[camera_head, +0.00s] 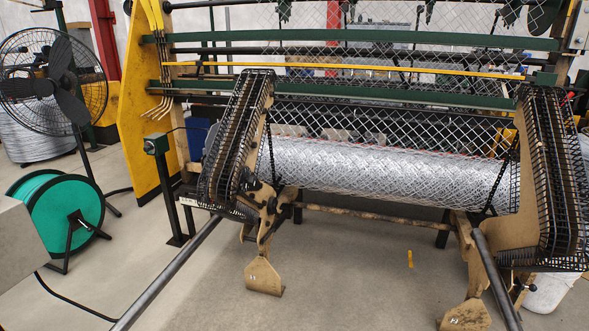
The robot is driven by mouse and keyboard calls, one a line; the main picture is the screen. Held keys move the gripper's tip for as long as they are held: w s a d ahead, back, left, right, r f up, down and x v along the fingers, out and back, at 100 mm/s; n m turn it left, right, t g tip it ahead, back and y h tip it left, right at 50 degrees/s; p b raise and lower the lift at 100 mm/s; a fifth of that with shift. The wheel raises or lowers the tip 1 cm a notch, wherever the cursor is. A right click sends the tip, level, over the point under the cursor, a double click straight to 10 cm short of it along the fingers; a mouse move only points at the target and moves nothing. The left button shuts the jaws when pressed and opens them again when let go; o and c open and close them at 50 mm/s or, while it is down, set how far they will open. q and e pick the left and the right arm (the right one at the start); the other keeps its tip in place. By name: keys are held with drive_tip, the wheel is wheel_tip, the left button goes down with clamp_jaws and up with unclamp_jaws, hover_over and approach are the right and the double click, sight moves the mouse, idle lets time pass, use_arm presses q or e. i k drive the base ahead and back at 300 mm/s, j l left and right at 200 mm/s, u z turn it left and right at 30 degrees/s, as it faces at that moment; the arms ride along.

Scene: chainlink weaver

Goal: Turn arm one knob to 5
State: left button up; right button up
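A chain-link weaving machine fills the middle of the head view. Its left tan arm (252,135) carries a black mesh guard (236,130), and dark round knob-like parts (250,182) sit near its lower end. Its right tan arm (520,222) has a similar guard (555,175). I cannot tell which arm is arm one, and no knob scale or number setting is readable. Neither of my grippers is in view.
A roll of chain-link mesh (390,175) lies between the arms. A control box (156,143) stands on a post left of the machine. A black fan (55,80) and green spool (62,220) stand further left. Grey bars (165,275) slope toward me. The floor between them is mostly clear.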

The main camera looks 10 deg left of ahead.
sight(252, 179)
drive_tip(key=i+l+u, duration=0.1)
drive_tip(key=i+u, duration=0.2)
drive_tip(key=i+l+u, duration=0.3)
drive_tip(key=i, duration=0.2)
drive_tip(key=i+l+u, duration=0.3)
drive_tip(key=i+j, duration=0.1)
